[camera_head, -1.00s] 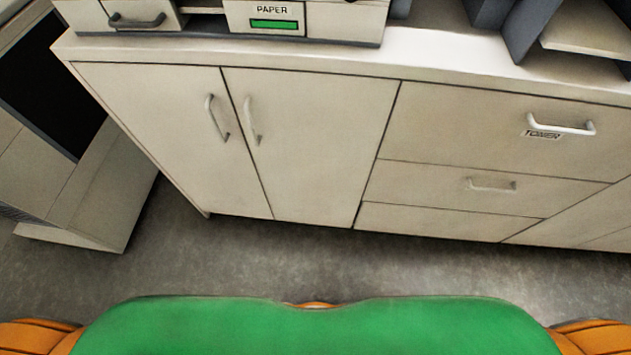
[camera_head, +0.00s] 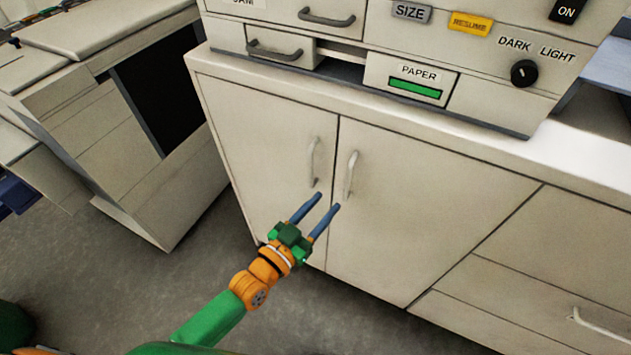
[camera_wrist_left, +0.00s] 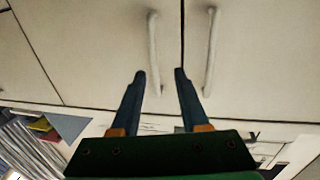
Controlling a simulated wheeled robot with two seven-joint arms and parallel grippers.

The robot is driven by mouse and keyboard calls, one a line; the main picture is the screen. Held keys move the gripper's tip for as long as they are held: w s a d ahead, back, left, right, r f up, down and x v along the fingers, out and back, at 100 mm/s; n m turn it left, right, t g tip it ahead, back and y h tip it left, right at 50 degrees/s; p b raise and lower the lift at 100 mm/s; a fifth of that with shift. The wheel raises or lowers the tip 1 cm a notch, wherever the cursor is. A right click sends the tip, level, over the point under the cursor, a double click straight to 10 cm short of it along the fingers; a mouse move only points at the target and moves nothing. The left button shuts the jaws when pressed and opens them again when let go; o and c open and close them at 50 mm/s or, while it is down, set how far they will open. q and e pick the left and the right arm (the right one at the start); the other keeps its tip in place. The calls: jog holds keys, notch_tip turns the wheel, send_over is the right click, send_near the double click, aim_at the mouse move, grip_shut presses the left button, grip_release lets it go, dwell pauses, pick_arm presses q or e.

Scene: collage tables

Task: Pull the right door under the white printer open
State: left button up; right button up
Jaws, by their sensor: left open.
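The white printer (camera_head: 440,30) stands on the cabinet top. Under it are two pale doors, the left door (camera_head: 262,130) and the right door (camera_head: 420,190), both shut. The right door's upright handle (camera_head: 350,174) is beside the gap between them; it also shows in the left wrist view (camera_wrist_left: 211,50). The left door's handle (camera_head: 314,162) is just left of the gap, and it shows in the left wrist view too (camera_wrist_left: 153,50). My left gripper (camera_head: 328,202) is open and empty, its blue fingers just below the handles. My right gripper is not in view.
Drawers (camera_head: 545,270) with a handle are to the right of the doors. The grey floor (camera_head: 300,310) in front of the cabinet is clear.

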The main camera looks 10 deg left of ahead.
aim_at(346, 186)
pick_arm(q)
jog(key=x, duration=0.4)
jog(key=d+x, duration=0.1)
jog(key=x, duration=0.1)
jog(key=shift+s+r+b, duration=0.2)
jog(key=shift+s+b, duration=0.05)
jog(key=shift+b, duration=0.1)
jog(key=shift+w+d, duration=0.1)
jog(key=shift+w, duration=0.25)
jog(key=shift+s, duration=0.1)
jog(key=shift+c, duration=0.6)
grip_shut()
